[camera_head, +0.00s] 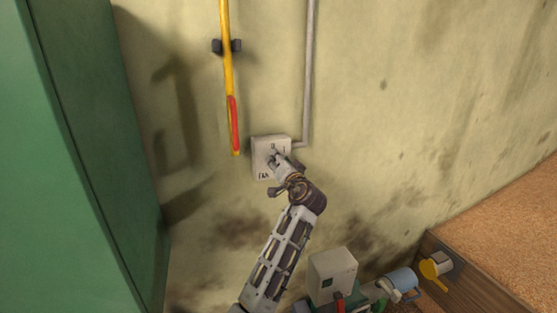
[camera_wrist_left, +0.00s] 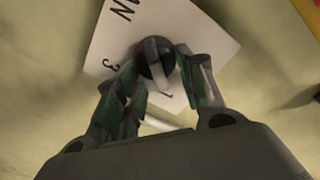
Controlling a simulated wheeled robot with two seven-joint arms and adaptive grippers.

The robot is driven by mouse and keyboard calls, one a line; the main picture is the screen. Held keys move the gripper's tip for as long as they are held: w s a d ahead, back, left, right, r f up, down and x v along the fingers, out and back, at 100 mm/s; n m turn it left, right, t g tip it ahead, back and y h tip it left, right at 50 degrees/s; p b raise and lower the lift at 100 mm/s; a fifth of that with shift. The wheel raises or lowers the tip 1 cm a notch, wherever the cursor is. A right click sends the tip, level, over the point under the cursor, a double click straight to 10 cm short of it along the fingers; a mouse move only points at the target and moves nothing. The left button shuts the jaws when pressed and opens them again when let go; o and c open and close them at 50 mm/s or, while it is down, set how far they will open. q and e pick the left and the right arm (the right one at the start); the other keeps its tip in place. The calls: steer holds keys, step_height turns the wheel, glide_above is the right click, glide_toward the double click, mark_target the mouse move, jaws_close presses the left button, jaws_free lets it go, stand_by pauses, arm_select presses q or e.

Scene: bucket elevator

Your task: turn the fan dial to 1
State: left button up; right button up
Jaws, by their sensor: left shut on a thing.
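The fan box (camera_head: 262,143), a pale square panel with "FAN" lettering, is on the wall in the head view. In the left wrist view its white face (camera_wrist_left: 110,42) shows at a tilt, with a 3 and what looks like a 1 near the dial. The dark round dial (camera_wrist_left: 152,50) has a pale bar across it; I cannot tell its exact setting. My left gripper (camera_head: 276,158) is at the panel, shut on the dial, with its fingers (camera_wrist_left: 158,66) on either side of it. In the head view the gripper hides most of the dial. My right gripper is out of view.
A yellow pole (camera_head: 228,70) with a red lower part hangs left of the box. A grey pipe (camera_head: 309,70) runs up the wall. A green cabinet (camera_head: 80,150) stands at left. Below right are a grey box (camera_head: 332,272), a blue cylinder (camera_head: 402,279) and a wooden-sided bin (camera_head: 460,272).

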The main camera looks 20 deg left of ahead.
arm_select(q)
steer(key=shift+m, duration=0.4)
steer(key=o, duration=1)
steer(key=shift+d, duration=0.1)
steer(key=shift+r, duration=5)
